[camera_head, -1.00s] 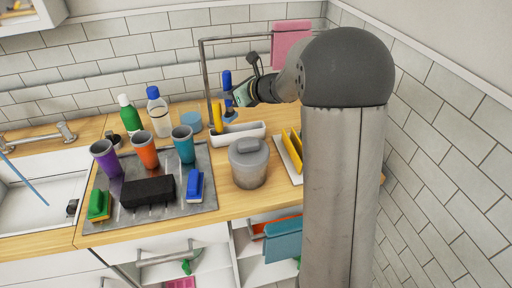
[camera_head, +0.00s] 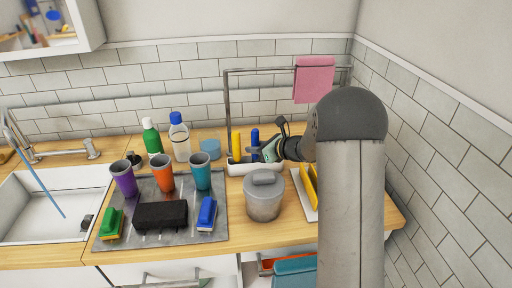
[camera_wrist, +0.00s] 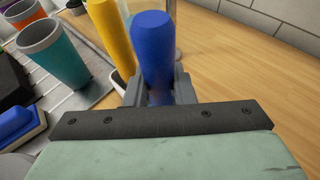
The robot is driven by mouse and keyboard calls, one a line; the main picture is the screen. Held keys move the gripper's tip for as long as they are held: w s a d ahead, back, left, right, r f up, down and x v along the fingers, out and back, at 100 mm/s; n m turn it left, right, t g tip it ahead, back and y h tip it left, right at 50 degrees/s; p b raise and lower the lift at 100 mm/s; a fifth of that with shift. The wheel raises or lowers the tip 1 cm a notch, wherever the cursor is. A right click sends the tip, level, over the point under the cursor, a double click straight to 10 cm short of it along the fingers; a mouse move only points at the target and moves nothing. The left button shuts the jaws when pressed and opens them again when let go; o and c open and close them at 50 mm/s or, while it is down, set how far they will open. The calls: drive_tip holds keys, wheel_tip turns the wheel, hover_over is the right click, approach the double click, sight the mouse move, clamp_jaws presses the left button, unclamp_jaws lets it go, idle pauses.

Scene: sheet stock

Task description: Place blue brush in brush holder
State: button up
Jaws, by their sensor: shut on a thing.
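The blue brush (camera_head: 255,137) stands upright at the white brush holder (camera_head: 236,169), to the right of a yellow brush (camera_head: 237,146). My gripper (camera_head: 254,150) is shut on the blue brush. In the wrist view the blue handle (camera_wrist: 153,45) rises between the jaws of my gripper (camera_wrist: 155,90), with the yellow brush (camera_wrist: 110,35) close on its left. The lower end of the blue brush is hidden by my gripper and the holder's front wall, so I cannot tell whether it touches the bottom.
A grey lidded canister (camera_head: 264,196) stands just in front of the holder. A white rack with yellow items (camera_head: 308,186) is to the right. A metal frame (camera_head: 227,105) with a pink cloth (camera_head: 314,80) rises behind. Cups, sponges and bottles (camera_head: 180,137) stand to the left.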

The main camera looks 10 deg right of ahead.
drive_tip(key=shift+f, duration=0.25)
drive_tip(key=o, duration=1)
drive_tip(key=shift+r, duration=0.1)
drive_tip(key=shift+r, duration=0.3)
drive_tip(key=b+v, duration=0.1)
drive_tip(key=v, duration=1.1)
drive_tip(key=shift+f+b, duration=0.1)
drive_tip(key=shift+b, duration=0.3)
